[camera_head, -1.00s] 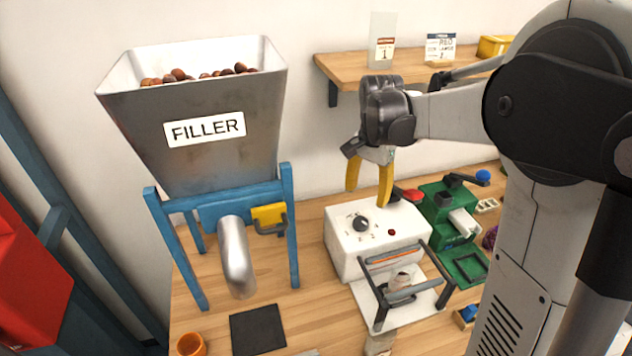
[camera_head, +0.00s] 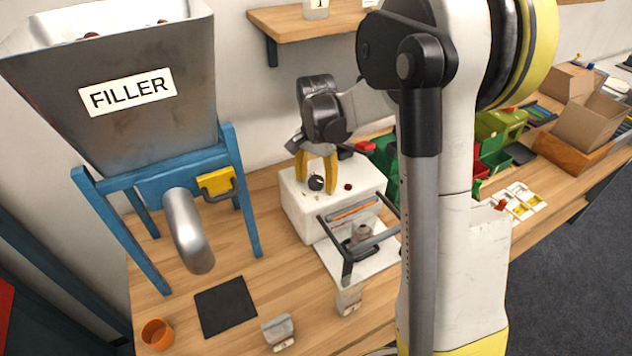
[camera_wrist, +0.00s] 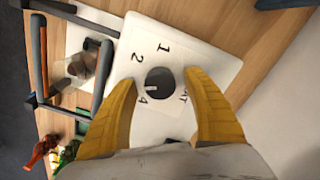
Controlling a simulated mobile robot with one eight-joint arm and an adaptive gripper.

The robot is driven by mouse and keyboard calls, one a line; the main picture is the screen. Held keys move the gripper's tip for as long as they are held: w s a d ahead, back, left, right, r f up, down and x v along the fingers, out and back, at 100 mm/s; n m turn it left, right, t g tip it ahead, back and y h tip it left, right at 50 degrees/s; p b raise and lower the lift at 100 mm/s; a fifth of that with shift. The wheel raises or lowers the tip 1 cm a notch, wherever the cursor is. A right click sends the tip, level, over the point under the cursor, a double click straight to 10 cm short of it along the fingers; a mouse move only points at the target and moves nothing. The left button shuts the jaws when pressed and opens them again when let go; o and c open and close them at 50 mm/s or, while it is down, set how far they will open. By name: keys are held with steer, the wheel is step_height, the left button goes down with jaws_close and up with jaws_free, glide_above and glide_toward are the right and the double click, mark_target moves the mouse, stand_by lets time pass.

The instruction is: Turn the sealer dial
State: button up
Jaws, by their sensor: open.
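The sealer (camera_head: 345,208) is a white box on the wooden table, with a black dial (camera_head: 316,183) on its top face. A red button (camera_head: 348,187) sits to the right of the dial. In the wrist view the dial (camera_wrist: 159,81) is round and black with a pale pointer mark, and printed numbers surround it. My gripper (camera_head: 317,182) is open above the sealer top, its yellow fingers pointing down at the dial. In the wrist view the fingers (camera_wrist: 160,85) stand on both sides of the dial, with visible gaps.
The sealer's dark bar frame (camera_head: 348,245) stands at its front, with a small bag inside. The filler (camera_head: 128,100) is at left, with a black mat (camera_head: 225,306) and an orange cup (camera_head: 158,334). A shelf (camera_head: 310,24) hangs above.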

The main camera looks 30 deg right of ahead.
steer(key=shift+c, duration=0.5)
steer(key=c, duration=1.1)
steer(key=n, duration=0.5)
steer(key=shift+p, duration=0.35)
steer(key=shift+n, duration=2.5)
